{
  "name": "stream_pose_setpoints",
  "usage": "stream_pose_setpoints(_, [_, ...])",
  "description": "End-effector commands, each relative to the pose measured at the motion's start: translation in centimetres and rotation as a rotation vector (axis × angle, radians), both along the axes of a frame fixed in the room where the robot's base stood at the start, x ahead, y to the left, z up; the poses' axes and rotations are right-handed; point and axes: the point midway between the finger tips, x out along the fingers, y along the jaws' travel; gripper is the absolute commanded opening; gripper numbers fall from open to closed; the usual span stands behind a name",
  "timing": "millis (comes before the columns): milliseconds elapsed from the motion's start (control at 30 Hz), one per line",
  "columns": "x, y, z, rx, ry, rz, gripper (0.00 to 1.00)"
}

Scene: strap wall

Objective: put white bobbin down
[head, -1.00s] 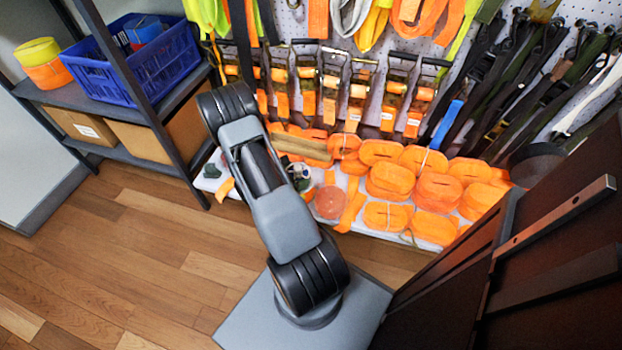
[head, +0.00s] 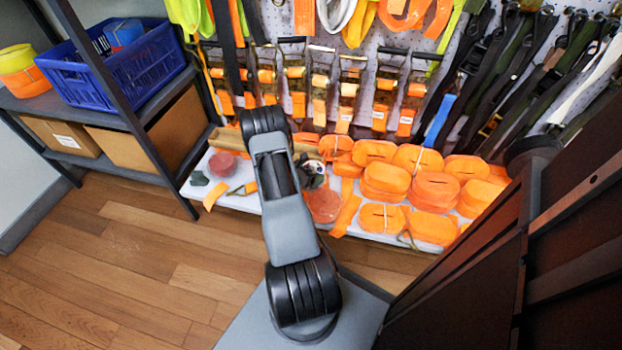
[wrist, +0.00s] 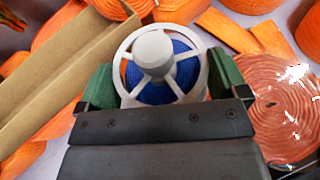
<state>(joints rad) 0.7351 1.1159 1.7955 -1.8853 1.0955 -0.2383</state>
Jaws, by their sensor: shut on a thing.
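The white bobbin (wrist: 160,62) is a spoked white wheel with a round hub and blue winding behind it. In the wrist view it sits between the green fingertips of my gripper (wrist: 160,90), which is shut on it. Orange strap lies beneath it; whether the bobbin touches anything below cannot be told. In the head view my gripper (head: 313,174) is small and partly hidden by my arm, over the white shelf board (head: 272,204) among orange straps.
A coiled orange strap (wrist: 283,105) lies right of the gripper, and a long tan tray-like piece (wrist: 58,85) at its left. Several orange rolls (head: 433,190) crowd the board's right. Ratchet straps (head: 345,100) hang behind. A dark panel (head: 460,270) stands at the right.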

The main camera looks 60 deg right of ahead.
Motion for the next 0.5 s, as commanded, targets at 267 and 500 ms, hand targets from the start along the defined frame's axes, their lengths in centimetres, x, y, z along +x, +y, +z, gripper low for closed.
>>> stream_pose_setpoints(267, [-0.1, -0.5, -3.7, 0.001, 0.002, 0.0, 0.61])
stream_pose_setpoints(500, [-0.1, -0.5, -3.7, 0.0, 0.0, -0.001, 0.61])
